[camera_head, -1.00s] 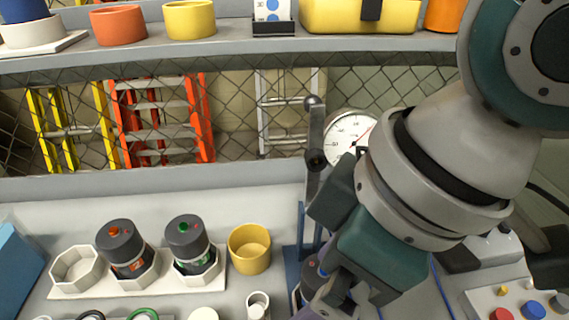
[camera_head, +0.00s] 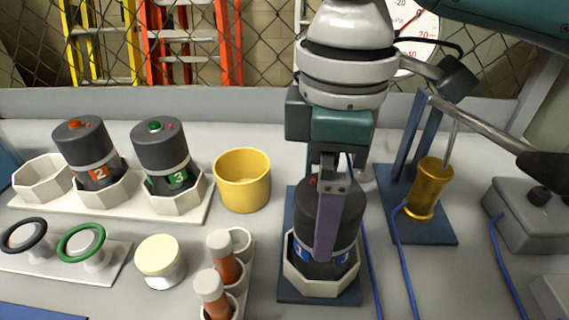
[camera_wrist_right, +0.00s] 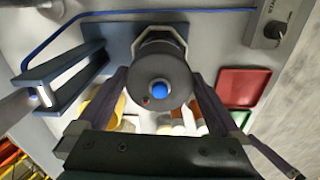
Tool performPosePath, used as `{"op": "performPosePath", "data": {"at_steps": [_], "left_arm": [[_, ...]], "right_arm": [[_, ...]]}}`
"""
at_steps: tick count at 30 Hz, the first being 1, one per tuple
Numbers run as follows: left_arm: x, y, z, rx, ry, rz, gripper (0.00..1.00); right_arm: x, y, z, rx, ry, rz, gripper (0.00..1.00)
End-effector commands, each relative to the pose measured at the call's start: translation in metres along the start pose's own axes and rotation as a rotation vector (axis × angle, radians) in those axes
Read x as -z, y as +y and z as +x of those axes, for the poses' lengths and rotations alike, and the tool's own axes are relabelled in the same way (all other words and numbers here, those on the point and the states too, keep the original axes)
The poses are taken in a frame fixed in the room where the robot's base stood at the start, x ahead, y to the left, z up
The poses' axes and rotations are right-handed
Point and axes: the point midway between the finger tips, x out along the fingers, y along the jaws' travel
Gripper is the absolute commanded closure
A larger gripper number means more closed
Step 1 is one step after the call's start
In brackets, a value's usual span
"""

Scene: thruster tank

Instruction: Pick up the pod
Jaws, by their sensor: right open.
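The pod with the blue label 1 (camera_head: 343,209) is a dark cylinder standing upright in a white octagonal cup (camera_head: 326,285) on a blue base. My right gripper (camera_head: 328,222) points down over it, one finger in front of the pod in the head view. In the right wrist view, the pod's dark top with its blue button (camera_wrist_right: 160,90) lies between the two spread fingers of the open gripper (camera_wrist_right: 160,78). Contact cannot be told. Two similar pods, orange-marked 2 (camera_head: 88,150) and green-marked 3 (camera_head: 162,152), stand in a white rack at left. My left gripper is not in view.
A yellow cup (camera_head: 242,182) stands left of the pod. A gold cylinder (camera_head: 429,190) with a metal lever stands at right, with blue cables between. A cream-lidded jar (camera_head: 160,262) and capped tubes (camera_head: 222,258) are at front left. A grey box (camera_head: 530,215) is at right.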

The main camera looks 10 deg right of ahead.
Motion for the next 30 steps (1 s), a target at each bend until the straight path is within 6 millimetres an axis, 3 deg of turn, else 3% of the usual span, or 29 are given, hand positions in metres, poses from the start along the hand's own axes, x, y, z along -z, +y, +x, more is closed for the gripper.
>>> {"op": "performPosePath", "data": {"at_steps": [9, 18, 30], "left_arm": [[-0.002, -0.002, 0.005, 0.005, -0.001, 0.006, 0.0], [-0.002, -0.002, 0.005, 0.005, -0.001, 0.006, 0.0], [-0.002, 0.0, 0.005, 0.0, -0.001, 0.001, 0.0]], "right_arm": [[-0.003, 0.0, 0.046, 0.001, -0.001, 0.0, 0.0], [-0.003, 0.0, 0.052, -0.001, 0.001, 0.0, 0.0], [-0.003, 0.0, 0.052, -0.001, 0.001, 0.0, 0.44]]}}
